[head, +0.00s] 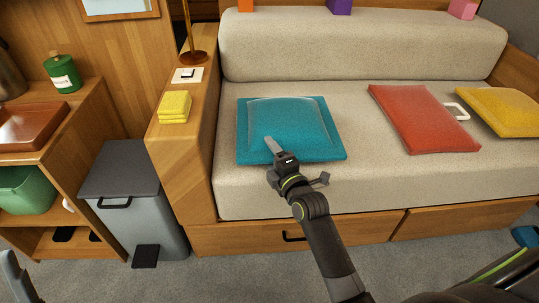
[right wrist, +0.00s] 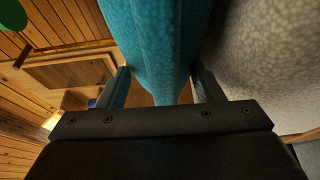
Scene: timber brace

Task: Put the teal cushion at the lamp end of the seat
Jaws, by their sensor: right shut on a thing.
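The teal cushion (head: 290,122) lies on the left end of the seat, beside the wooden arm where the lamp (head: 192,35) stands; only the lamp's brass stem and base show. My right gripper (head: 274,146) is at the cushion's front edge, shut on it. In the right wrist view the teal cushion (right wrist: 160,35) runs between the two fingers of my right gripper (right wrist: 160,85). A grey tip at the lower left corner of the head view looks like part of my left gripper (head: 12,278); its jaws cannot be made out.
The pale seat (head: 360,185) has free room between the teal cushion and a red cushion (head: 420,118). A yellow cushion (head: 500,110) lies at the right, with a white handle-like loop (head: 463,112) between them. Yellow cloths (head: 174,106) sit on the wooden arm. A grey bin (head: 140,205) stands left.

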